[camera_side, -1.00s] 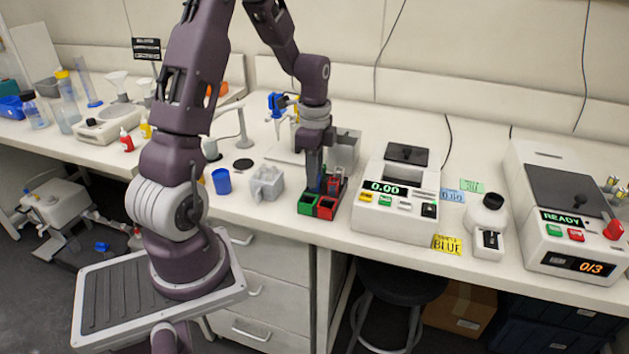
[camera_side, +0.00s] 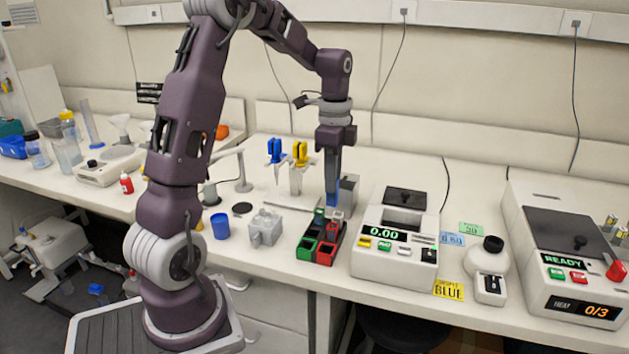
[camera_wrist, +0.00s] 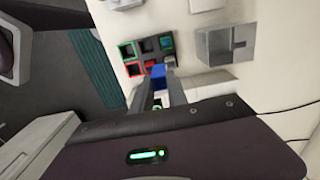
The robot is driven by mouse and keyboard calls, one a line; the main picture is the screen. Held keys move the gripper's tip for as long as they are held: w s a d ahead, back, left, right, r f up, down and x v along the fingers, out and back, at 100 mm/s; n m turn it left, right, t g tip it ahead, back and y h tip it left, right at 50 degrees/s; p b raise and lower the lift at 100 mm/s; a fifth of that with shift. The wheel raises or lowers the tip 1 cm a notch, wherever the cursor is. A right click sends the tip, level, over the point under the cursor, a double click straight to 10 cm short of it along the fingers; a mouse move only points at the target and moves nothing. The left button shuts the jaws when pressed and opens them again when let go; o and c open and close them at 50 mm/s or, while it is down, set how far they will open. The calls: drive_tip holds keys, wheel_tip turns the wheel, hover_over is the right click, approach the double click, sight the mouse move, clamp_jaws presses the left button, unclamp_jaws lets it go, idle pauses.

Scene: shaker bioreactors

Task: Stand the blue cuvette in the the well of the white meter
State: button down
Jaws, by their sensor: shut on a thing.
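My gripper (camera_side: 332,190) is shut on the blue cuvette (camera_side: 332,199) and holds it above the red and green rack, apart from it. The cuvette also shows between the fingers in the wrist view (camera_wrist: 158,71). The white meter (camera_side: 395,262) stands to the right of my gripper in the side view, its display reading 0.00. A dark opening, which looks like its well (camera_side: 403,216), shows on its top beside a dark lid with a knob (camera_side: 406,195). The inside of the well is hidden.
The red and green rack (camera_side: 325,258) holds several compartments, some filled. A grey block (camera_side: 265,228) and a blue cup (camera_side: 220,226) stand left of it. A white bottle (camera_side: 485,262) and a READY machine (camera_side: 565,265) stand right of the meter. A yellow BLUE card (camera_side: 449,289) lies in front.

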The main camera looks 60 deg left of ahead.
drive_tip(key=w+d+f, duration=0.1)
drive_tip(key=w+d, duration=0.8)
drive_tip(key=w, duration=0.4)
hover_over(402, 218)
drive_tip(key=s+d, duration=0.3)
drive_tip(key=shift+w+a+f, duration=0.1)
drive_tip(key=shift+a+f, duration=0.05)
drive_tip(key=shift+f, duration=1.1)
drive_tip(key=shift+w+a+f, duration=0.1)
drive_tip(key=shift+f, duration=1.1)
drive_tip(key=shift+f, duration=1.05)
drive_tip(key=shift+f, duration=0.7)
drive_tip(key=c, duration=1.2)
unclamp_jaws()
drive_tip(key=shift+c, duration=0.2)
